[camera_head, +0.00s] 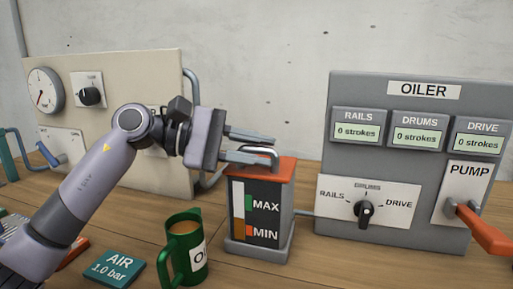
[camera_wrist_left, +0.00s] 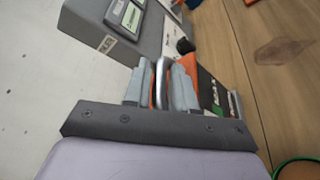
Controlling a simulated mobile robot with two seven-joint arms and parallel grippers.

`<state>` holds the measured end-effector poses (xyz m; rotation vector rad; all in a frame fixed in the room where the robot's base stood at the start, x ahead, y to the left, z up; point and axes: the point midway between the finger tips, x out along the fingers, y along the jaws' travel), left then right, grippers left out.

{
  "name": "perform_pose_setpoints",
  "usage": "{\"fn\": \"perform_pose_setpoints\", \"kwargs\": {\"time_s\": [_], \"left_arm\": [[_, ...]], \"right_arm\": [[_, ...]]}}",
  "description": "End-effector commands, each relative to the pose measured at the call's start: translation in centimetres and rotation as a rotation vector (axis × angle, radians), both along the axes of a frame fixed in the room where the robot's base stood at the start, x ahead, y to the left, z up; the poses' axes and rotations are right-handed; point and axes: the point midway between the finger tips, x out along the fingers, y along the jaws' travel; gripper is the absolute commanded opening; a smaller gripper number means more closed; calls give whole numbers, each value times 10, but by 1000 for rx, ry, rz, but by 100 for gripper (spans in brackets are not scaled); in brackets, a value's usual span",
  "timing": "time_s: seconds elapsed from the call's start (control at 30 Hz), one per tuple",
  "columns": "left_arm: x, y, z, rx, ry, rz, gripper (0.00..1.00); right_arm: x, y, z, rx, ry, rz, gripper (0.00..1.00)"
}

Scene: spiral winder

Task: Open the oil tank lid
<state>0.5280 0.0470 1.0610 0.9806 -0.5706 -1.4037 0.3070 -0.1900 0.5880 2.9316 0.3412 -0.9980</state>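The oil tank (camera_head: 254,215) is a grey box with a MAX/MIN gauge on its front. Its orange-red lid (camera_head: 285,168) lies flat on top and looks closed. A silver bar handle (camera_head: 262,149) stands on the lid. My left gripper (camera_head: 268,150) comes in from the left at the handle's height, fingers apart. In the left wrist view the handle (camera_wrist_left: 162,82) stands between the two fingers, with a gap visible on its left; contact on the right is unclear. My right gripper is not in view.
A green mug (camera_head: 186,252) stands in front of the tank, to its left. A teal AIR card (camera_head: 113,268) lies left of the mug. The grey OILER panel (camera_head: 400,85) with an orange pump lever (camera_head: 484,228) stands at right. A beige gauge panel (camera_head: 130,75) is behind my arm.

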Motion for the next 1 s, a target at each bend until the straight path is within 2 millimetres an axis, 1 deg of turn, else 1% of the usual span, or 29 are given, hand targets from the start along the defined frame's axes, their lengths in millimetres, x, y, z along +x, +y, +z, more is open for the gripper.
{"fn": "perform_pose_setpoints", "kwargs": {"time_s": [0.27,0.33,0.37,0.67,0.87,1.0], "left_arm": [[0,-3,-1,0,1,0,25],[0,-3,-1,0,1,0,6],[0,-3,-1,0,1,0,0],[1,-3,2,4,16,0,0],[5,-3,11,19,94,1,0],[10,-5,20,37,189,0,0]], "right_arm": [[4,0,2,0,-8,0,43],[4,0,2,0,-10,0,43],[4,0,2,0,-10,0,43],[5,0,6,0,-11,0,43],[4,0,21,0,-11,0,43],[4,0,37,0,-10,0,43]]}}
